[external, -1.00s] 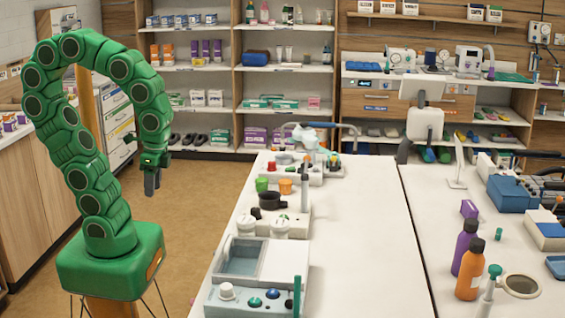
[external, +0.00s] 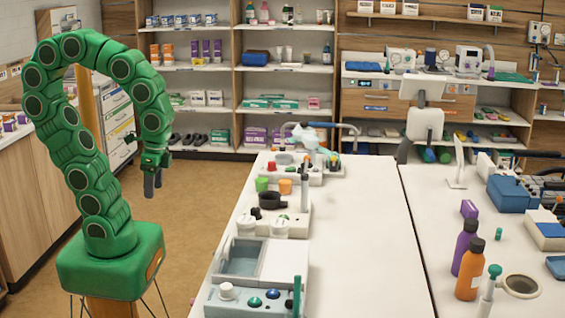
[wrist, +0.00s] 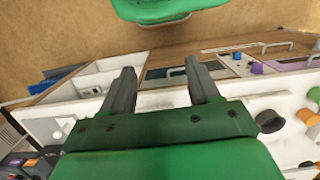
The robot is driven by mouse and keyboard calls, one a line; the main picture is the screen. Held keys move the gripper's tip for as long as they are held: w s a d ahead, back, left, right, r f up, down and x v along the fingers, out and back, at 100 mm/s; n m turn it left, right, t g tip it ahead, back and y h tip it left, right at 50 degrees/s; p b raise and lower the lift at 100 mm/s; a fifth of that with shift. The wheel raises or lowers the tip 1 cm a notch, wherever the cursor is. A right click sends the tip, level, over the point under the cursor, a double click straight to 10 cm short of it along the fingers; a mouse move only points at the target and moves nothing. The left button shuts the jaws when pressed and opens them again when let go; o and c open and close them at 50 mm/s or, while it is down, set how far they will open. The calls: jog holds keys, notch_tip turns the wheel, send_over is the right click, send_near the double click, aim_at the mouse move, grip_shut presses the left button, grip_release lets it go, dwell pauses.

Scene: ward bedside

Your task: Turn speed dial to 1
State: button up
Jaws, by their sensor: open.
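My gripper (external: 153,188) hangs fingers-down over open floor, left of the white table and apart from everything on it. In the wrist view its two fingers (wrist: 159,75) are spread with nothing between them. A device at the table's front left bears a white knob (external: 227,291), a green knob (external: 255,302) and a dark blue knob (external: 272,293). Behind it, a second unit bears two white round dials, one on the left (external: 246,223) and one on the right (external: 279,226). No label or number is readable, so I cannot tell which is the speed dial.
A black cup-like part (external: 270,200) and an orange knob (external: 285,186) stand farther back on the left table. A purple bottle (external: 464,248) and an orange bottle (external: 470,270) stand on the right table. The left table's right half is clear.

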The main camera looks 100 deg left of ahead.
jog(key=m+t, duration=0.2)
jog(key=m, duration=0.1)
send_over(254, 208)
jog(key=f, duration=0.7)
jog(key=shift+d+f, duration=0.25)
jog(key=shift+d, duration=0.05)
jog(key=shift+w+a+f, duration=0.15)
jog(key=shift+a+f, duration=0.05)
jog(key=shift+f, duration=3.85)
jog(key=c, duration=1)
